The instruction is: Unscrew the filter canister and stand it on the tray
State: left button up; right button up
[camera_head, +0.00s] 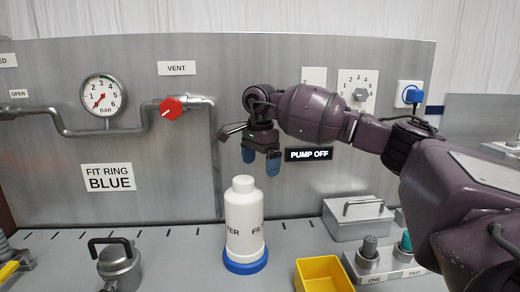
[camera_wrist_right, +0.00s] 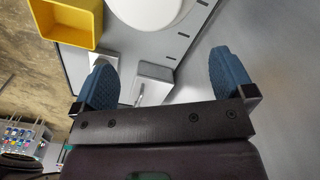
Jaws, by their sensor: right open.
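The white filter canister (camera_head: 244,220), marked FILTER, stands upright on a blue ring (camera_head: 245,262) on the grey worktop. Part of a round white thing, likely the canister, shows at the top of the right wrist view (camera_wrist_right: 146,8). My right gripper (camera_head: 261,163) is open and empty, fingers pointing down, above and slightly right of the canister's top, apart from it. Its blue fingers show spread in the right wrist view (camera_wrist_right: 166,80). A yellow open-topped tray (camera_head: 310,285) sits right of the canister; it also shows in the right wrist view (camera_wrist_right: 65,38). My left gripper is out of view.
A grey box with a handle (camera_head: 357,220) and a stand of pegs marked ONE and TWO (camera_head: 372,268) are at the right. A grey lidded pot (camera_head: 119,265) stands left.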

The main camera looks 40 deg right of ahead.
notch_tip(320, 180, down, 6)
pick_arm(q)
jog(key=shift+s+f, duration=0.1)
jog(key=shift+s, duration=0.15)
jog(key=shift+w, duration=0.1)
pick_arm(e)
jog(key=c, duration=0.7)
jog(key=o, duration=0.4)
jog(key=c, duration=0.7)
jog(key=shift+o, duration=0.2)
jog(key=shift+w+f+n+b, duration=0.1)
jog(key=shift+w+n+b, duration=0.5)
jog(key=shift+n, duration=0.5)
jog(key=shift+w+a+n+b, duration=0.15)
jog(key=shift+w+n+b, duration=0.2)
jog(key=shift+n, duration=0.45)
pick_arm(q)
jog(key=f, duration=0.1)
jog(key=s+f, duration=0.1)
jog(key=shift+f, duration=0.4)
